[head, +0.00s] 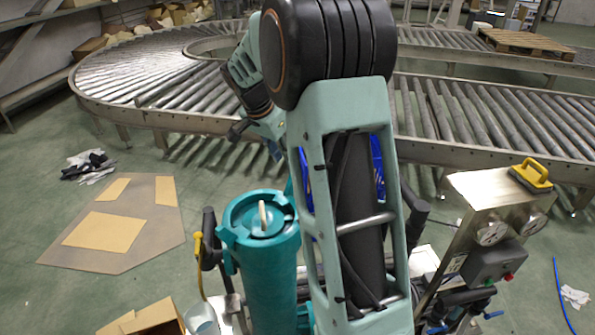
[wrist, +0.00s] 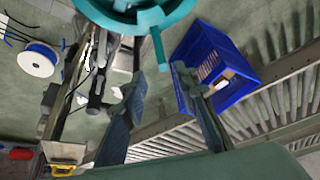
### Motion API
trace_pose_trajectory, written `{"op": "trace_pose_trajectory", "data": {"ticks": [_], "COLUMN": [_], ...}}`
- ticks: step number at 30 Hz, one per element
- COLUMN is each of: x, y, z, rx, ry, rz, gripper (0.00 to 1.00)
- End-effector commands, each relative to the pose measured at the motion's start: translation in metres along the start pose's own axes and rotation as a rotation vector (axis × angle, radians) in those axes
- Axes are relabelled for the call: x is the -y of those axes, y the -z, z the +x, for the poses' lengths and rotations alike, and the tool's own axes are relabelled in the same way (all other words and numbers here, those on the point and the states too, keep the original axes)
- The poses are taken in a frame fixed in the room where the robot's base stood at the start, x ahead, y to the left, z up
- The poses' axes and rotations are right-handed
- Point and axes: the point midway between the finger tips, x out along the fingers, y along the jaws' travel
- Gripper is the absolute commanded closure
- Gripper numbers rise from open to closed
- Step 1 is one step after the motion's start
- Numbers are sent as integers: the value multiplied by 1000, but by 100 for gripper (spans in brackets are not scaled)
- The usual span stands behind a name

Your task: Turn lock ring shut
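A teal upright cylinder (head: 272,285) stands left of my arm in the head view. Its round teal top with a ring and side lugs (head: 240,236) carries a cream bar handle (head: 263,215). In the wrist view, part of the teal ring (wrist: 118,22) shows at the top edge, with a narrow tab (wrist: 160,48) sticking out from it. My gripper (wrist: 158,80) is open, and nothing shows between its fingers. The tab lies just above the gap between the fingertips in the picture. I cannot tell how far apart they are in depth. My arm link hides the cylinder's right side in the head view.
A blue crate (wrist: 222,92) with things inside lies beyond the right finger. A roller conveyor (head: 150,85) curves behind. A metal control box (head: 490,190) with gauges and a yellow-handled tool (head: 533,175) stands at right. Flat cardboard (head: 105,231) lies on the floor.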

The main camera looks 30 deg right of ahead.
Motion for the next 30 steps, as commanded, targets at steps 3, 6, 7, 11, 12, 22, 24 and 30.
{"op": "trace_pose_trajectory", "data": {"ticks": [3, 6, 7, 11, 12, 22, 24, 30], "x": [2, 2, 1, 1, 0, 2, 2, 2], "y": [-1, -1, -1, -1, -1, -1, -1, -1], "z": [5, 15, 20, 44, 52, 101, 106, 109], "rx": [2, 3, 4, 5, 5, 2, 3, 1], "ry": [1, 1, 0, -2, -2, 0, 1, 3], "rz": [-5, -4, -4, -5, -4, -5, -4, -4], "gripper": [72, 72, 72, 72, 72, 72, 72, 72]}}
